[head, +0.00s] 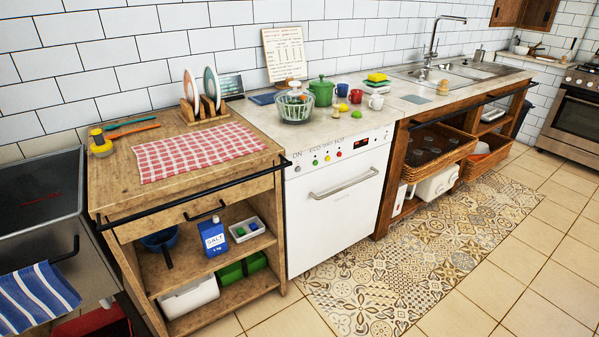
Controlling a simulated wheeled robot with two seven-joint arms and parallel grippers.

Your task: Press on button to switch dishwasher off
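The white dishwasher (312,222) stands under the counter in the middle of the head view, its door shut. A dark display (374,137) with red marks is at the panel's right. A silver door handle (343,185) sits below the buttons. Neither of my grippers is in view.
A wooden cabinet (110,190) with a dark rail (190,197) stands left of the dishwasher; the rail's end reaches the dishwasher's upper left corner. A wooden sink unit (388,200) with baskets is at the right. The patterned rug (410,265) in front is clear.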

